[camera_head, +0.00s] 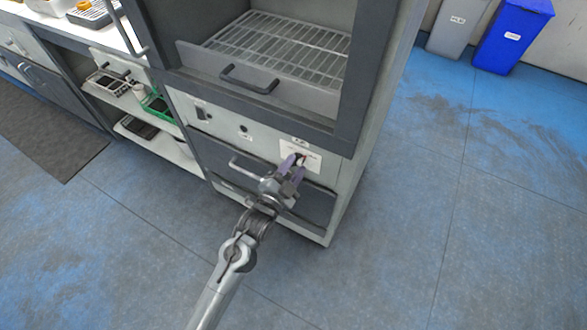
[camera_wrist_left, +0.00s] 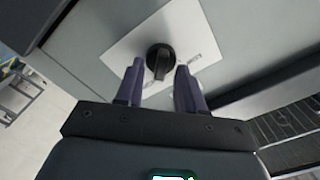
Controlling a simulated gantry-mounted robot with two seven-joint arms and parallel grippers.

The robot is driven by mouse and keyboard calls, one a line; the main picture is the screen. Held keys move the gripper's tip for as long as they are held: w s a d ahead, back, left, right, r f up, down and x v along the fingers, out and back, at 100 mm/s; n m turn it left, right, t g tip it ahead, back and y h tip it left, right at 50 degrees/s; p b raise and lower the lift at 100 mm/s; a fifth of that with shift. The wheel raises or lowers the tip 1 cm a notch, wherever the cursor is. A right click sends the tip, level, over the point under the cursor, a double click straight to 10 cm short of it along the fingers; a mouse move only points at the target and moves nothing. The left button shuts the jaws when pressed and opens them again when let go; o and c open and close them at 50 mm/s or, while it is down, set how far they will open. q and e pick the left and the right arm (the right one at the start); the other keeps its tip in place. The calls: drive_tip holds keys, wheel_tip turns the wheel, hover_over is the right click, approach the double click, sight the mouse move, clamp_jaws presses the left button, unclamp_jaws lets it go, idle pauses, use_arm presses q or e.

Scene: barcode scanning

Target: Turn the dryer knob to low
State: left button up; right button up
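The dryer knob (camera_wrist_left: 160,59) is a round black dial with a raised grip, on a white label plate (camera_wrist_left: 125,55) on the dryer's grey front panel. My left gripper (camera_wrist_left: 159,66) is open, with one purple finger on each side of the knob. I cannot tell whether the fingers touch it. In the head view the left gripper (camera_head: 293,166) is at the label plate (camera_head: 313,158), and the fingers mostly hide the knob. My right gripper is not in view.
The dryer (camera_head: 345,185) has an upper chamber with a wire rack (camera_head: 280,45) and a dark door handle (camera_head: 248,79). A lighter handle (camera_head: 250,168) is close to the left gripper. Shelves with a green tray (camera_head: 158,105) stand left. Blue floor on the right is free; bins (camera_head: 512,36) stand behind.

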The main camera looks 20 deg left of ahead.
use_arm(q)
clamp_jaws()
idle(0.4)
